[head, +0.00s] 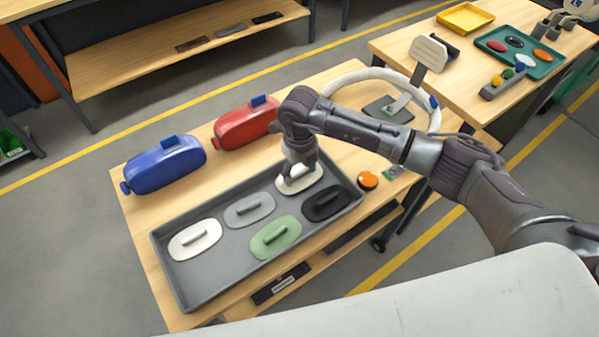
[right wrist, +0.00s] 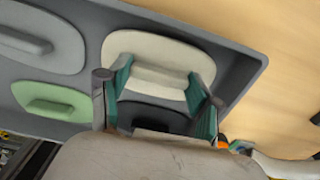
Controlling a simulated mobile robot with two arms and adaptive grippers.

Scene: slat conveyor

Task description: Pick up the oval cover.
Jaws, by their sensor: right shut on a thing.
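Several oval covers with bar handles sit in a grey tray (head: 180,285) in the head view: white (head: 195,240), grey (head: 250,209), green (head: 275,238), black (head: 325,203) and cream (head: 310,186). My right gripper (head: 292,175) points down at the cream cover at the tray's far right. In the right wrist view, the fingers of my right gripper (right wrist: 160,82) are at both ends of the cream cover's (right wrist: 155,46) handle, shut on it. The cover looks level in or just above the tray; any gap beneath it is hidden. My left gripper is not in view.
A blue container (head: 163,165) and a red container (head: 245,123) stand behind the tray. An orange round button (head: 367,180) and a pale ring (head: 365,76) are to its right. Another table (head: 395,45) with coloured parts is at the upper right.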

